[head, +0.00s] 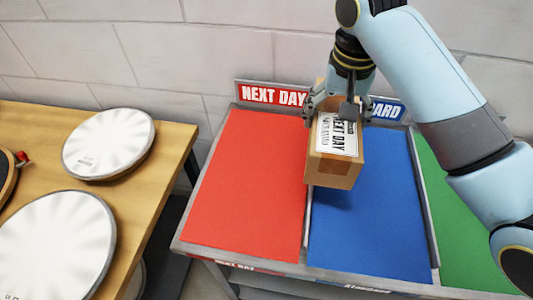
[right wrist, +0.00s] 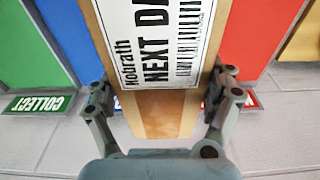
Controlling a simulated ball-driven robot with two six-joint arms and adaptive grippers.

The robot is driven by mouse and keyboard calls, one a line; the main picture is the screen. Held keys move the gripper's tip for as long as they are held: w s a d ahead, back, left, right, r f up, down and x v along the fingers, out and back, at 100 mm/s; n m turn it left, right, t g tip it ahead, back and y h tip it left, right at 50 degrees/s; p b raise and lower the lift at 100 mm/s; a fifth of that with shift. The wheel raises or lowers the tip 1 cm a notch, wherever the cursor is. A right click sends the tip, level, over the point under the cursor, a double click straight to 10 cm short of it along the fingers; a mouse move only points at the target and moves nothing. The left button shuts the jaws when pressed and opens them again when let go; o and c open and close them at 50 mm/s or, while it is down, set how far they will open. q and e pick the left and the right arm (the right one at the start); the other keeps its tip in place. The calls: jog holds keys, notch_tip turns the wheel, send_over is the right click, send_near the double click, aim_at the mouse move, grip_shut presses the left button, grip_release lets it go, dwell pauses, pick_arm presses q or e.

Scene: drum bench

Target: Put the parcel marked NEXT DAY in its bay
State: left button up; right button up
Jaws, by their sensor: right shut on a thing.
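The parcel (head: 333,165) is a brown cardboard box with a white label reading NEXT DAY. My right gripper (head: 333,112) is shut on it and holds it above the bays, over the divider between the red and blue ones. In the right wrist view the parcel (right wrist: 160,112) sits between both fingers of my right gripper (right wrist: 165,95). The red bay (head: 245,185) has a NEXT DAY sign (head: 272,95) at its back and is empty. My left gripper is not in view.
The blue bay (head: 370,235) and the green bay (head: 465,235) lie to the right, with low dividers between them. The blue bay's sign (head: 388,110) is partly hidden by my gripper. A wooden bench (head: 150,200) with round white drums (head: 108,143) stands at left. A wall is behind.

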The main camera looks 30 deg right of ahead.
jog(key=shift+w+a+f+p, duration=0.35)
jog(key=shift+w+a+f, duration=0.3)
jog(key=shift+a+f, duration=0.9)
jog(key=shift+w+a+f+p, duration=0.35)
jog(key=shift+w+a+f, duration=0.35)
jog(key=shift+a+f, duration=0.85)
jog(key=shift+w+a+f+p, duration=0.35)
jog(key=shift+w+a+f, duration=0.3)
jog(key=shift+a+f, duration=0.9)
jog(key=shift+d+f, duration=0.1)
jog(key=shift+f, duration=0.1)
jog(key=o, duration=1.5)
jog(key=shift+s+f, duration=0.1)
jog(key=shift+o, duration=0.2)
